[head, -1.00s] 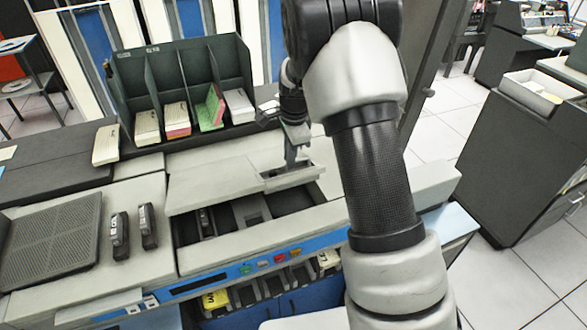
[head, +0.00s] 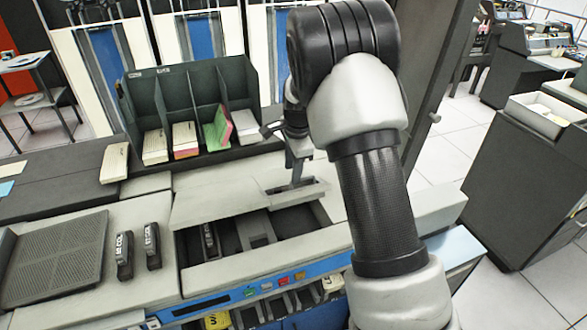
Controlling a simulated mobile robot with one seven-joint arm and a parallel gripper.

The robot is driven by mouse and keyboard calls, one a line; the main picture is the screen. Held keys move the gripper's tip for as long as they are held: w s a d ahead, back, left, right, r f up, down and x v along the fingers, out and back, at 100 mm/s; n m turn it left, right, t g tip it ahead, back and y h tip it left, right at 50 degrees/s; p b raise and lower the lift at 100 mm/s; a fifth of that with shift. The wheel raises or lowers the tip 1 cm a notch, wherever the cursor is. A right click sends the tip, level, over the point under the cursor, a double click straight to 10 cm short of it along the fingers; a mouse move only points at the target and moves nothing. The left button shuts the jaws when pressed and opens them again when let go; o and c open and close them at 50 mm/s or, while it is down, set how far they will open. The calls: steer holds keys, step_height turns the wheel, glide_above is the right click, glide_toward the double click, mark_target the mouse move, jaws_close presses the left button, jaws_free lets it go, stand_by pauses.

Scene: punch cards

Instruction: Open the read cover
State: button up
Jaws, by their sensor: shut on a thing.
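The read cover (head: 225,198) is a flat light-grey panel on the card machine, raised and tilted above a dark opening (head: 245,238). Its right end has a recessed handle (head: 310,188). My gripper (head: 296,182) reaches down into this recess and is shut on the cover's handle; the fingertips are partly hidden by the recess. Inside the opening, dark and grey mechanism parts show below the cover.
A dark divided card rack (head: 190,105) with several card stacks stands behind the cover. Two black blocks (head: 138,250) and a ribbed plate (head: 52,255) are at left. Coloured buttons (head: 275,284) line the front edge. A grey cabinet (head: 520,180) stands at right.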

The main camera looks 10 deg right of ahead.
steer(key=shift+w+a+r, duration=0.1)
steer(key=shift+w+a, duration=0.05)
steer(key=shift+w, duration=0.05)
steer(key=s+r, duration=0.2)
steer(key=r, duration=0.6)
steer(key=s+d+r, duration=0.1)
steer(key=r, duration=0.8)
steer(key=shift+s+b, duration=0.35)
steer(key=shift+b, duration=0.05)
steer(key=shift+s, duration=0.1)
